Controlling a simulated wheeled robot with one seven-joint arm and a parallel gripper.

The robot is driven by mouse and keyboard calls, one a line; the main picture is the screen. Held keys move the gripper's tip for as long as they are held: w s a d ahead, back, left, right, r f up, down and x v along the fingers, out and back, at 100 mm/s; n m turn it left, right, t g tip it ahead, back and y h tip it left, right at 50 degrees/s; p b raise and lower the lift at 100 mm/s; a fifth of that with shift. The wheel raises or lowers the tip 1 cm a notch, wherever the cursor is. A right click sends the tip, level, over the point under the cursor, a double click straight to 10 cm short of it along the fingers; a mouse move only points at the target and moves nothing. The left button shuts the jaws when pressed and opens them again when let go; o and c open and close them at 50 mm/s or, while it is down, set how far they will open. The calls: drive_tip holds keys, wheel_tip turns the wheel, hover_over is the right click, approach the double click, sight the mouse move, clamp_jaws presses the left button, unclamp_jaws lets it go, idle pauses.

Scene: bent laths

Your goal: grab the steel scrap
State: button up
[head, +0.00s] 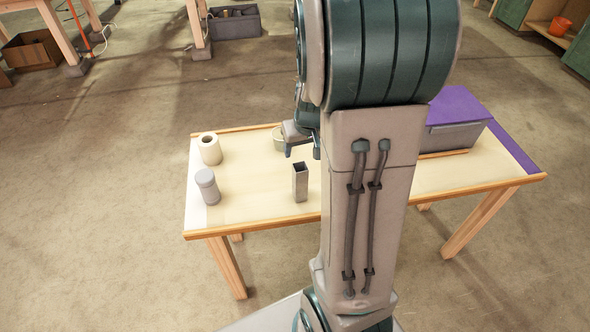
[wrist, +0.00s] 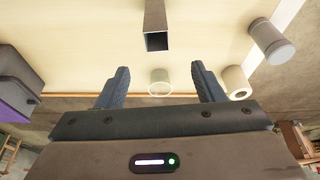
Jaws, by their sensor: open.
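The steel scrap looks to be a short square grey metal tube (head: 300,182), standing upright with its open end up, near the table's front edge left of my arm. In the wrist view the tube (wrist: 156,25) is at the top, beyond my fingertips and apart from them. My gripper (head: 302,150) is above the table behind the tube in the head view, partly hidden by my arm. In the wrist view its two blue-grey fingers (wrist: 160,72) are spread with nothing held between them.
A pale round container (head: 279,140) stands near my gripper. A cream roll (head: 209,149) and a grey lidded cylinder (head: 207,186) stand at the table's left end. A grey box with a purple lid (head: 459,105) is at the right. The tabletop (head: 255,190) around the tube is clear.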

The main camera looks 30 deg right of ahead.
sight(300, 167)
drive_tip(key=x, duration=0.4)
drive_tip(key=b+x, duration=0.1)
drive_tip(key=x, duration=0.3)
drive_tip(key=shift+w+d+f, duration=0.15)
drive_tip(key=shift+d+f, duration=0.05)
drive_tip(key=shift+f, duration=0.15)
drive_tip(key=shift+s+x, duration=0.15)
drive_tip(key=shift+x, duration=1.15)
drive_tip(key=shift+s+x, duration=0.15)
drive_tip(key=shift+x, duration=1.15)
clamp_jaws()
